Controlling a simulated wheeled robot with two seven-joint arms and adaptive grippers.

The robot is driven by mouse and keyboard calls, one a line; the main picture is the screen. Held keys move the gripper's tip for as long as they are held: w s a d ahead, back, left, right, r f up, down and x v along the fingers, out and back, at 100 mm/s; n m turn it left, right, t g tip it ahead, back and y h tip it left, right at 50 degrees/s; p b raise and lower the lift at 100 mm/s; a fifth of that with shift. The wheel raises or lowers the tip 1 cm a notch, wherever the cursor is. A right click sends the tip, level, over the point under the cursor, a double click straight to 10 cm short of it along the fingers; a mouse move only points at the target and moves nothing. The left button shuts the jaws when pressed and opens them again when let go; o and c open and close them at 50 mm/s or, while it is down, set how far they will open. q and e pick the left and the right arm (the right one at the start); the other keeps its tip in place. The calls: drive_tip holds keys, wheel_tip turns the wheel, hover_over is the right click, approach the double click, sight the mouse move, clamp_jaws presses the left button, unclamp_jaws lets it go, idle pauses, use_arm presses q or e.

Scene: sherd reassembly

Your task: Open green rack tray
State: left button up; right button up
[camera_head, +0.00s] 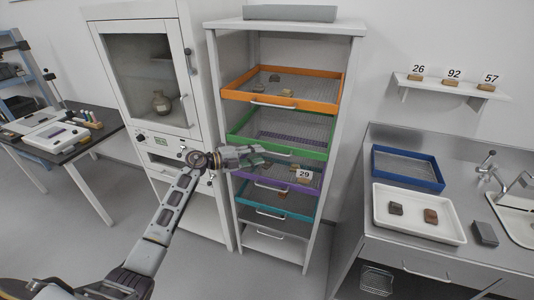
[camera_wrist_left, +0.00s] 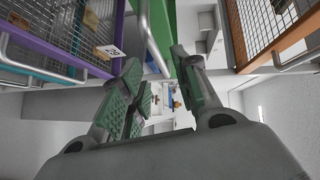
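The green tray (camera_head: 290,150) sits in the white rack, below the orange tray and above the purple one. Its front carries a grey bar handle (camera_head: 263,148). My left gripper (camera_head: 259,156) is at the left part of this front, by the handle. In the left wrist view the green front (camera_wrist_left: 166,22) is ahead, and the handle (camera_wrist_left: 151,40) runs down to the gap between my open fingers (camera_wrist_left: 158,75). I cannot tell whether the pads touch the bar. My right gripper is out of view.
The orange tray (camera_head: 310,102) above holds a few sherds. The purple tray (camera_head: 310,184) with a "29" tag (camera_head: 304,174) and the teal tray (camera_head: 290,213) are below. A cabinet (camera_head: 150,75) stands left and a sink counter (camera_head: 450,250) right. Floor in front is free.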

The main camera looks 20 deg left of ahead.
use_arm(q)
drive_tip(key=shift+x, duration=2.35)
clamp_jaws()
